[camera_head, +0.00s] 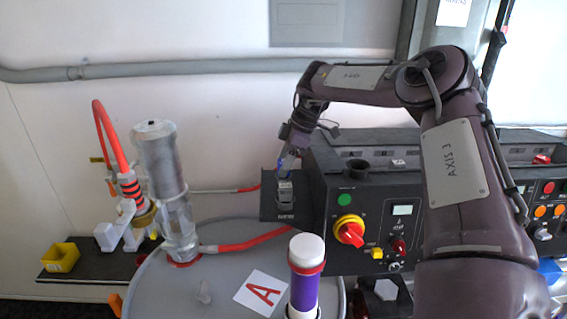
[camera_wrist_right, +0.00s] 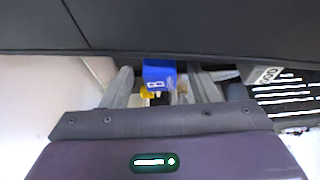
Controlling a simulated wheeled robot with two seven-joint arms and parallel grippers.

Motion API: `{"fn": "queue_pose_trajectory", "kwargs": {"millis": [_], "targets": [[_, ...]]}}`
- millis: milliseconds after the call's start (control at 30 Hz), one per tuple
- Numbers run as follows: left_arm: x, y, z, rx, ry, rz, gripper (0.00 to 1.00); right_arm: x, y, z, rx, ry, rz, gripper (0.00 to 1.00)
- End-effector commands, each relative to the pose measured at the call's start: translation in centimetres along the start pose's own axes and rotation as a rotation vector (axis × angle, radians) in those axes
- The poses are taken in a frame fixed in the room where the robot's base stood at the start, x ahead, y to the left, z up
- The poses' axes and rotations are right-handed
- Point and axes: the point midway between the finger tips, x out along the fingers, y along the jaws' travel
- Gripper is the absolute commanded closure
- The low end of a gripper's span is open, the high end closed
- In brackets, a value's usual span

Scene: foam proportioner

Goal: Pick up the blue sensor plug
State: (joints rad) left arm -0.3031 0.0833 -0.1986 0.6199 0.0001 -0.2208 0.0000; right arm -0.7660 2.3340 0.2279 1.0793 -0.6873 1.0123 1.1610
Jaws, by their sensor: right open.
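A grey connector block (camera_head: 285,192) sits just below on a dark bracket (camera_head: 267,207). My left gripper is not in view.
The black control panel (camera_head: 376,205), with a red-and-yellow knob (camera_head: 349,231), stands right of the bracket. A grey drum (camera_head: 222,270) bears a purple cylinder (camera_head: 304,290). A clear cylinder (camera_head: 160,160) and yellow bin (camera_head: 61,257) are left.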

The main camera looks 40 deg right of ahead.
Motion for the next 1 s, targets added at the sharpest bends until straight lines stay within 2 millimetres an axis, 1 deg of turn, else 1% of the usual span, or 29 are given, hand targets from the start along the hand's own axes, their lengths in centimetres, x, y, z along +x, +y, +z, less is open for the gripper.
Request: {"fn": "queue_pose_trajectory", "kwargs": {"millis": [33,133,333,700,1000], "targets": [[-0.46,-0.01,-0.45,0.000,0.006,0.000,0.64,0.42,-0.05,0.00,0.001,-0.001,-0.002,0.45],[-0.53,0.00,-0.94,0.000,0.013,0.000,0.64,1.04,-0.05,-0.01,0.000,0.001,-0.001,0.45],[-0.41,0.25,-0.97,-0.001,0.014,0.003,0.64,1.15,-0.02,0.02,0.000,0.001,0.001,0.45],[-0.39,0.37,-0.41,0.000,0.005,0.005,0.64,1.10,-0.01,0.02,0.000,0.000,0.001,0.94],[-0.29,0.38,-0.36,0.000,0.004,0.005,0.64,0.94,0.02,-0.07,-0.001,0.001,0.002,0.94]]}}
